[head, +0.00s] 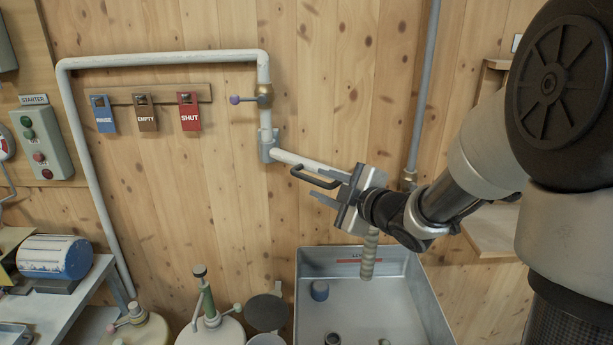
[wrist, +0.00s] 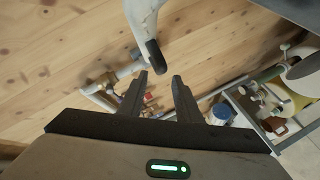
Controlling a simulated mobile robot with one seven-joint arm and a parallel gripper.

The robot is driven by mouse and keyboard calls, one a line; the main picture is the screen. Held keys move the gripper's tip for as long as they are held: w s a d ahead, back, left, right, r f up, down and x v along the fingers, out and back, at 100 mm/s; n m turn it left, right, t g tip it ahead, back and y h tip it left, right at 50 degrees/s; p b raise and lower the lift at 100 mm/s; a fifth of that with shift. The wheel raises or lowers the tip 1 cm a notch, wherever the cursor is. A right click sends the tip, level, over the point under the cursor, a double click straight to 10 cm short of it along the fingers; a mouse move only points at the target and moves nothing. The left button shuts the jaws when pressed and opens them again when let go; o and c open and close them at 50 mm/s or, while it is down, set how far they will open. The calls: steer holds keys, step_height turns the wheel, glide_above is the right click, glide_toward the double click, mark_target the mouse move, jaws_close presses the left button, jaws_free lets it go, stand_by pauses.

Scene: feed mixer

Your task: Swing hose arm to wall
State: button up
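The hose arm (head: 306,162) is a pale pipe that runs right from a grey pivot (head: 268,146) on the wall pipe, out over the metal tub. A dark bar handle (head: 314,178) shows beside it. A ribbed hose (head: 368,258) hangs down over the tub. My gripper (head: 325,190) is at the outer part of the hose arm and hides some of it. In the wrist view my gripper (wrist: 160,80) is open, with nothing visible between its fingers. A pale piece with a dark end (wrist: 152,48) is just beyond the fingertips; I cannot tell contact.
Blue, brown and red tags (head: 188,112) hang left of the wall pipe (head: 160,58). A valve with a purple knob (head: 235,100) sits above the pivot. Lidded containers (head: 210,325) stand below left.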

mark_target(313, 180)
steer(key=x, duration=0.7)
steer(key=shift+w+a, duration=0.1)
steer(key=shift+w, duration=0.15)
jaws_close()
